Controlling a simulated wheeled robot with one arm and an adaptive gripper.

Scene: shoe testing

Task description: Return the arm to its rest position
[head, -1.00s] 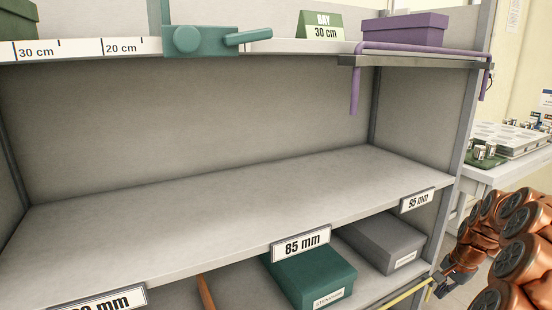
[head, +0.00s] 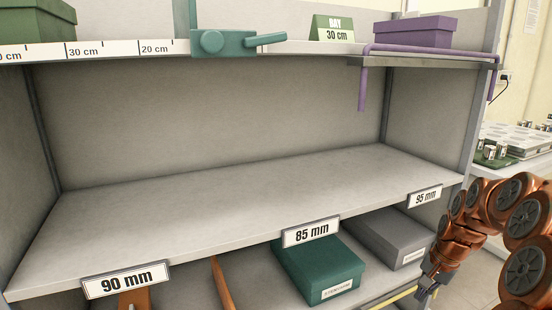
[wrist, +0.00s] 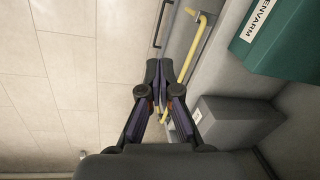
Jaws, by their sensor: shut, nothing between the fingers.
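My arm, copper-coloured, is folded at the right of the head view, in front of the right end of the shelf unit. My gripper (head: 428,287) hangs low at the lower right, near the shelf's right front edge. In the wrist view my gripper (wrist: 160,66) has its dark fingers together at the tips, with nothing between them. It points over the pale tiled floor and a yellow rail (wrist: 187,50). The fingers look apart from the boxes.
The shelf unit's middle shelf (head: 230,190) is empty. Below it stand a green box (head: 318,268) and a grey box (head: 390,238), close to my gripper. A purple box (head: 413,31) is on the top shelf. A table with trays (head: 515,145) stands behind at right.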

